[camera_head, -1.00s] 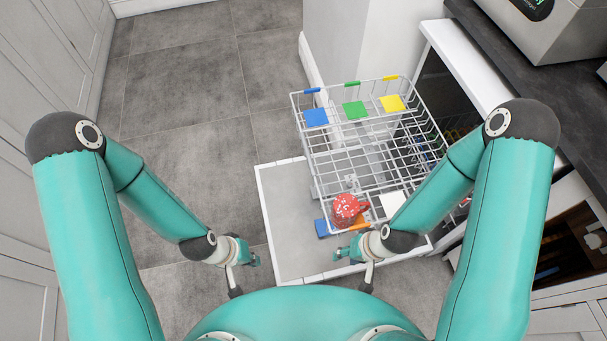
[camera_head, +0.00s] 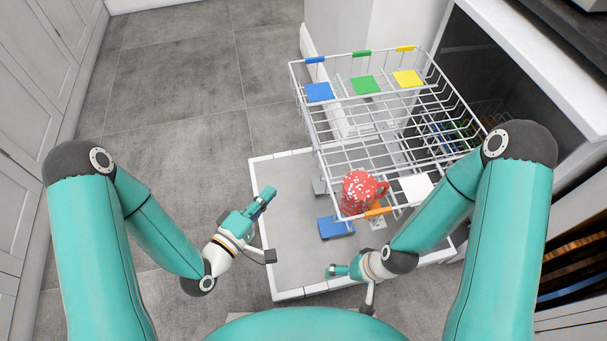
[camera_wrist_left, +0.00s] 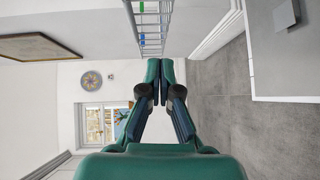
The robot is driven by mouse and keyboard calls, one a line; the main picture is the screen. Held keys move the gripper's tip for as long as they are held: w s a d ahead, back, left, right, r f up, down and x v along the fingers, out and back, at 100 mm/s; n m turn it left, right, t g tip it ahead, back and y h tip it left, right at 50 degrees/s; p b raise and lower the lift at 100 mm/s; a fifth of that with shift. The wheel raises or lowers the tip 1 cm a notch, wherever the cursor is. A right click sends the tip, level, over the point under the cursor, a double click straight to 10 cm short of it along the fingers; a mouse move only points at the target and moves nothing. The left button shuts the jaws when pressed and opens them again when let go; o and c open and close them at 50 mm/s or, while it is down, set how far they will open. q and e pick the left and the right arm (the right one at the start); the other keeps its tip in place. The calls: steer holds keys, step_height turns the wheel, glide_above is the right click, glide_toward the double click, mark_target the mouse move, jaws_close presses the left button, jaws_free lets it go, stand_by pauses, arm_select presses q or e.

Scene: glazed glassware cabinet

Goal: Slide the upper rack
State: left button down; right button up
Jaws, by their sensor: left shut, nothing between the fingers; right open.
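The upper rack (camera_head: 352,133) is a white wire basket pulled out of the cabinet, above the open door. It carries blue (camera_head: 319,92), green (camera_head: 365,84), yellow (camera_head: 407,78) and white (camera_head: 415,187) pads, and a red speckled mug (camera_head: 360,191) stands at its near corner. My left gripper (camera_head: 267,195) is shut and empty, left of the rack and apart from it. In the left wrist view its closed fingers (camera_wrist_left: 160,70) point toward wire bars of the rack (camera_wrist_left: 149,28). My right gripper (camera_head: 333,271) is open, below the rack's near edge and over the door.
The open door (camera_head: 285,237) lies flat under the rack with a raised light rim. A blue pad (camera_head: 335,228) shows low beneath the near edge. The cabinet and counter (camera_head: 540,60) bound the right side. Grey floor tiles (camera_head: 185,75) are free on the left.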

arm_select(q)
steer(key=w+d+r+n+t+b, duration=0.2)
steer(key=w+d+r+b, duration=0.1)
steer(key=w+d, duration=0.5)
steer(key=shift+w+d+r+h, duration=0.3)
steer(key=shift+w+d+h, duration=0.1)
steer(key=shift+d, duration=0.05)
arm_select(e)
steer(key=shift+f, duration=2.35)
